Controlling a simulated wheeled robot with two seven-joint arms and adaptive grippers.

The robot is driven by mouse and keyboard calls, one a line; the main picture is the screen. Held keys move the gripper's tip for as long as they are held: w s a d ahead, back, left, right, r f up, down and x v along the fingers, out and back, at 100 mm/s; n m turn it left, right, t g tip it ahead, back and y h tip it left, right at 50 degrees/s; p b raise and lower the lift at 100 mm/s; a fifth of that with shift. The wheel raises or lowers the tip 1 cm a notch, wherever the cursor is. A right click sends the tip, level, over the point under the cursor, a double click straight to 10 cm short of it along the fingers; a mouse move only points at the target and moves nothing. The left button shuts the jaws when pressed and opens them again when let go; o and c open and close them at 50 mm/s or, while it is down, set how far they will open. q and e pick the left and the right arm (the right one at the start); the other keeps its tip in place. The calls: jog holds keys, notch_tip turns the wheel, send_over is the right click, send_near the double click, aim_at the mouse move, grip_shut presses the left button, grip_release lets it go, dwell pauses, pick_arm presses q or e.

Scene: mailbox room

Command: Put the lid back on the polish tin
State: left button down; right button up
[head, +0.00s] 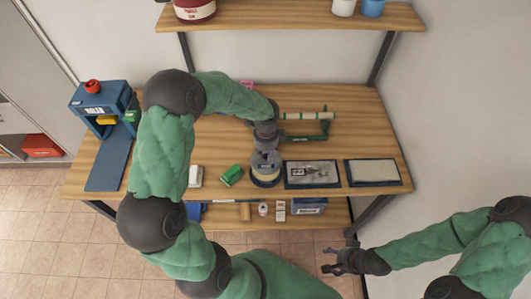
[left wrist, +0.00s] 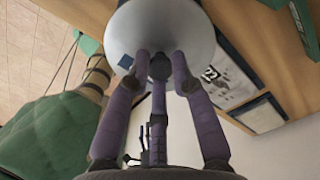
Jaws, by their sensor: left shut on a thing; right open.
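The polish tin (head: 265,180) is a short round can with a dark body and a yellowish band, near the front middle of the workbench. My left gripper (head: 266,151) points down right over it. It is shut on the lid, a round pale grey disc (left wrist: 165,25) that fills the top of the left wrist view, with the purple fingers (left wrist: 160,62) against it. The lid is at or just above the tin's top; I cannot tell whether they touch. The tin's rim is mostly hidden. My right gripper (head: 340,262) is open and empty, off the bench's front right.
Right of the tin lie a dark-framed tray with a picture (head: 311,174) and a pale framed panel (head: 373,172). A blue stand (head: 104,110) is far left.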

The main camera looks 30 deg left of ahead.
aim_at(266, 160)
pick_arm(q)
jog(key=shift+f+b, duration=0.55)
jog(key=shift+f, duration=0.35)
jog(key=shift+f+b, duration=0.95)
jog(key=shift+f, duration=0.6)
jog(key=shift+f, duration=0.15)
dwell(0.9)
jog(key=c, duration=1)
grip_release()
